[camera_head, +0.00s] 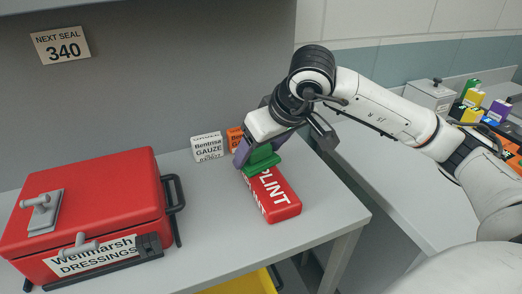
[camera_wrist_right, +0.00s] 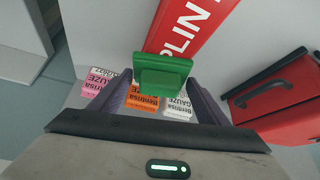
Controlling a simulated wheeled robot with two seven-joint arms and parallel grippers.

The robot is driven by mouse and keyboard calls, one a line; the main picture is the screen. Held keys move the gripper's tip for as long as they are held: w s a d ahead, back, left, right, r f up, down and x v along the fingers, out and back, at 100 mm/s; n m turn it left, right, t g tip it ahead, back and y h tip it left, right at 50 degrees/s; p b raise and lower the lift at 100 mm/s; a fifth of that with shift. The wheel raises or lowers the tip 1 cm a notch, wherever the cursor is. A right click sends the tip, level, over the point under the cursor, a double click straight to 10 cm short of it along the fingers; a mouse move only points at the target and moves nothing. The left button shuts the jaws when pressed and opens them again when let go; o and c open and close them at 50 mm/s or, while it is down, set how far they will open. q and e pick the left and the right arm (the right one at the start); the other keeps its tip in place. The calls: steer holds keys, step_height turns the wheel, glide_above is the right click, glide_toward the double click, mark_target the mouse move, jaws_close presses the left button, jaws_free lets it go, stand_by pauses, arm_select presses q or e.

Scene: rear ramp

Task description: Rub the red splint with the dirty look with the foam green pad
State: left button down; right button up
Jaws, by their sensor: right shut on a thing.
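The red splint (camera_head: 280,204), a long red pack with white "SPLINT" lettering, lies on the grey bench near its right edge. It also shows at the top of the right wrist view (camera_wrist_right: 195,27). I make out no clear dirt on the part that shows. My right gripper (camera_head: 258,154) is shut on the green foam pad (camera_head: 262,163), which also shows between its purple fingers in the right wrist view (camera_wrist_right: 163,72). The pad is over the far end of the splint and hides part of it. I cannot tell whether they touch. My left gripper is not in view.
A red dressings case (camera_head: 95,205) stands at the left. A white gauze box (camera_head: 207,147) and an orange one (camera_head: 235,138) stand behind the splint; a pink box (camera_wrist_right: 95,82) is close by. A second bench with coloured boxes (camera_head: 472,98) is at the right.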

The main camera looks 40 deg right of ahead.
steer(key=shift+r+p, duration=2.1)
steer(key=shift+r, duration=0.9)
steer(key=shift+r+p, duration=1.05)
steer(key=shift+r, duration=0.5)
steer(key=shift+f, duration=0.1)
